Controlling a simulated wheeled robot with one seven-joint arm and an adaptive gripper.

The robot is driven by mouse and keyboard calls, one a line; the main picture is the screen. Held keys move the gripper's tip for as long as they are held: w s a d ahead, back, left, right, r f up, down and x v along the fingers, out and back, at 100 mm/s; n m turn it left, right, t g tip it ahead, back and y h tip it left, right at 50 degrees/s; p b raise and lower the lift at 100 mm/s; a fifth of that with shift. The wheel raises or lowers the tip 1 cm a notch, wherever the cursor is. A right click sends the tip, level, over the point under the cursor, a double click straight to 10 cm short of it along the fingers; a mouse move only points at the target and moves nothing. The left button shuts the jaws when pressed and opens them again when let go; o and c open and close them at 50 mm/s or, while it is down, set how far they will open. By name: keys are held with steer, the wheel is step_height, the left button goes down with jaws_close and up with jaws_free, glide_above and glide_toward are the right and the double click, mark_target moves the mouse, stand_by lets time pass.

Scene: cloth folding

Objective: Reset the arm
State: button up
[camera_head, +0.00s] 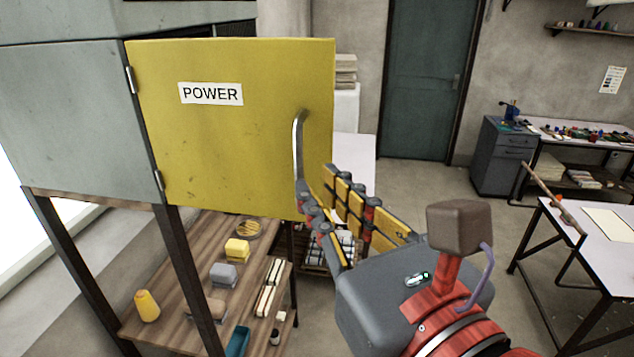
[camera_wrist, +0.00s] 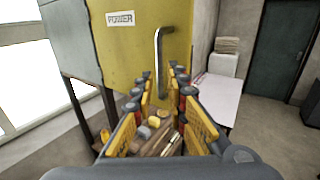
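The yellow door (camera_head: 235,130) has a white POWER label and a curved metal handle (camera_head: 297,145). It is hinged on its left edge to a grey cabinet (camera_head: 70,120). The inside of the cabinet is hidden, and I cannot tell how far the door stands open. My gripper (camera_head: 316,184) is open, its yellow-padded fingers spread near the handle's lower end. In the wrist view, the handle (camera_wrist: 158,55) shows ahead between the fingertips of my gripper (camera_wrist: 163,80). I see nothing held, and cannot tell whether a finger touches the handle.
Workbenches (camera_head: 608,226) stand to the right. Open floor (camera_head: 440,205) lies between them and the cabinet, before a dark green door (camera_head: 425,80).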

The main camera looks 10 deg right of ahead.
steer(key=s+a+r+n+g+y, duration=0.2)
steer(key=s+a+n+y, duration=0.2)
steer(key=a+n+y, duration=0.4)
steer(key=s+a+r+n+g+y, duration=0.25)
steer(key=s+a+n, duration=0.3)
steer(key=n, duration=0.55)
steer(key=s+a+f+n+g+b, duration=0.1)
steer(key=s+a+f+n+g, duration=0.15)
steer(key=f+n, duration=0.55)
steer(key=s+a+f+n+g+b, duration=0.1)
steer(key=a+f+n+g+b, duration=0.2)
steer(key=f+n, duration=0.45)
steer(key=w+d+f+n+g+h+b, duration=0.1)
steer(key=w+d+f+n+h, duration=0.25)
steer(key=f, duration=0.65)
steer(key=w+d+f+g+h+b, duration=0.1)
steer(key=w+d+f+h, duration=0.25)
steer(key=d+f, duration=0.45)
steer(key=w+d+f+m+h+b, duration=0.2)
steer(key=d+f+h+b, duration=0.1)
steer(key=d+f, duration=0.5)
steer(key=w+d+f+m+h+b, duration=0.2)
steer(key=d+f+h, duration=0.3)
steer(key=d+f, duration=0.3)
steer(key=d+m+b, duration=0.1)
steer(key=d, duration=0.3)
steer(key=shift+w+d+b, duration=0.25)
steer(key=shift+d+b, duration=0.1)
steer(key=shift+a+f, duration=0.1)
steer(key=shift+a, duration=0.05)
